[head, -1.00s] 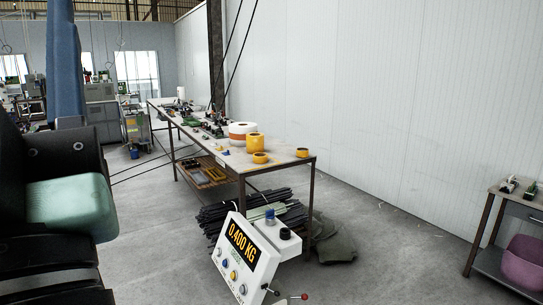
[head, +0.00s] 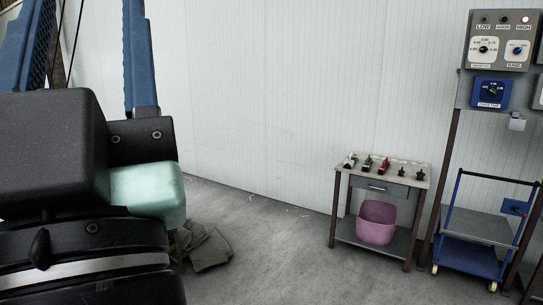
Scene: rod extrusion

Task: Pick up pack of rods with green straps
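No pack of rods and no green straps are in view now. My gripper (head: 88,20) stands large and close at the left of the head view. Its two blue fingers point upward and are spread apart, with only wall and dark cables showing between them. It is open and empty. Its fingertips run up to or past the top edge. My black and pale green arm parts below it hide the floor at the lower left.
A small side table (head: 342,210) with several hand tools on top and a pink bin (head: 377,222) on its lower shelf stands right of centre. A blue trolley (head: 470,255) and a grey control panel (head: 499,50) are at the right. Grey-green cloth (head: 207,248) lies on the floor. The middle floor is clear.

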